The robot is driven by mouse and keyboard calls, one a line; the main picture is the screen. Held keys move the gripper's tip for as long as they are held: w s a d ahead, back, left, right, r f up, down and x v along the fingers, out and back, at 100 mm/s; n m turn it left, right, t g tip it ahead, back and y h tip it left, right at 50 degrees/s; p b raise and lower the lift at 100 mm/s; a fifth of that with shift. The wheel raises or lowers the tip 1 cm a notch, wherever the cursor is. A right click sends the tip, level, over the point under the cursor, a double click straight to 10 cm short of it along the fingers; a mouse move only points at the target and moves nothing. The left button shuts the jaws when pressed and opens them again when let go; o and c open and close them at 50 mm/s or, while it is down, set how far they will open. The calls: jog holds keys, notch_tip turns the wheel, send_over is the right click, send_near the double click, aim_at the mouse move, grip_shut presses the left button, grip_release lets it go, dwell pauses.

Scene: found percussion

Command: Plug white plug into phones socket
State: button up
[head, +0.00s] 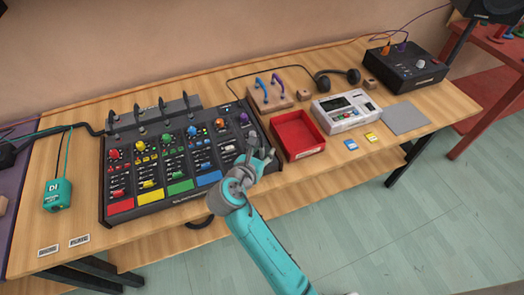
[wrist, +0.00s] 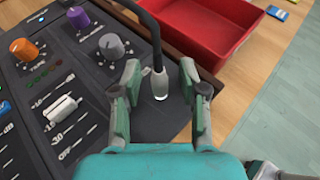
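The white plug (wrist: 160,86) stands roughly upright at the right end of the mixer panel, with a black cable (wrist: 154,35) rising from it. Its lower end meets or nearly meets the panel; I cannot tell how deep it sits. The phones socket itself does not show, and no label is readable there. My gripper (wrist: 160,80) is open, one finger on each side of the plug, with a gap visible on both sides. In the head view my gripper (head: 258,158) is over the right edge of the mixer (head: 150,205).
A red tray (head: 300,150) lies just right of the mixer. Headphones (head: 338,78), a wooden block with hooks (head: 270,97) and a white device (head: 345,112) stand behind and right. Knobs, including a grey knob (wrist: 111,46), lie close left of my gripper.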

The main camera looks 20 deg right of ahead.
jog(key=v, duration=1.2)
jog(key=shift+f, duration=0.1)
dwell(0.4)
